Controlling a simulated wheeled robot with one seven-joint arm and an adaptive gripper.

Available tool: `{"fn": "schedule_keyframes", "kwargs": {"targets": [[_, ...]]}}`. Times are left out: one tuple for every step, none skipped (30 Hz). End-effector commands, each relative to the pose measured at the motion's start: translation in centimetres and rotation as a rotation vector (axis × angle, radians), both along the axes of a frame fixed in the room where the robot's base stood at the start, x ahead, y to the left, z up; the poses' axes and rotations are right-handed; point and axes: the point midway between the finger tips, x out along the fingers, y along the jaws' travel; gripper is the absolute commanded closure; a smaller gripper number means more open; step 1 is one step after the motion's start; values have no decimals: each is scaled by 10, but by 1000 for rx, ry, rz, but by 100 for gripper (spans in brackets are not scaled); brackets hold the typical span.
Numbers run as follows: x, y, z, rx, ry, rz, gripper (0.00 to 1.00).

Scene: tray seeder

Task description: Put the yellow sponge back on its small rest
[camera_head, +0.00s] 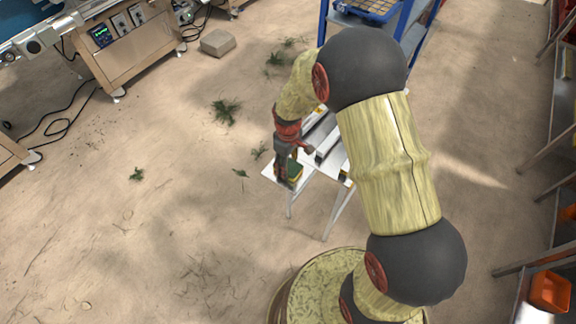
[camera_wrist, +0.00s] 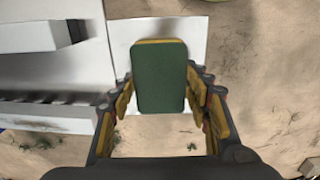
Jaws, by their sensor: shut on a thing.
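The sponge (camera_wrist: 160,78) is a rounded block with a green top face and a yellow layer showing at its edges. My gripper (camera_wrist: 161,95) is shut on it, with one finger along each long side. In the head view my gripper (camera_head: 288,163) points down, and the sponge (camera_head: 295,172) shows as a small green and yellow patch at its tips. It is over the left end of a small white table. A flat white plate (camera_wrist: 118,35) lies under the sponge in the wrist view. I cannot tell whether the sponge touches it, or which part is the small rest.
Long metal rails (camera_head: 327,143) lie on the white table beside my gripper; they also show at left in the wrist view (camera_wrist: 40,108). A blue rack (camera_head: 405,20) stands behind. A wooden-sided machine (camera_head: 125,45) is at upper left. Open sandy floor lies left of the table.

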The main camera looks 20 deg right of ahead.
Motion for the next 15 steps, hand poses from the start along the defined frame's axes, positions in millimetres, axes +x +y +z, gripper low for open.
{"fn": "schedule_keyframes", "kwargs": {"targets": [[1, 0, -2, 0, -2, 0, 76], [1, 0, -2, 0, -3, 0, 76], [1, 0, -1, 0, -3, 0, 76], [1, 0, -1, 0, -4, 0, 76], [1, 0, -1, 0, -3, 0, 76], [1, 0, -1, 0, -3, 0, 76], [1, 0, -1, 0, -3, 0, 76], [1, 0, -1, 0, -3, 0, 76], [1, 0, -2, 0, -3, 0, 76], [1, 0, -3, 0, -2, 0, 76], [1, 0, -4, 0, -3, 0, 76], [1, 0, -5, 0, -3, 0, 52], [1, 0, -4, 0, -4, 0, 50], [1, 0, -4, 0, -4, 0, 48], [1, 0, -4, 0, -4, 0, 46]]}}
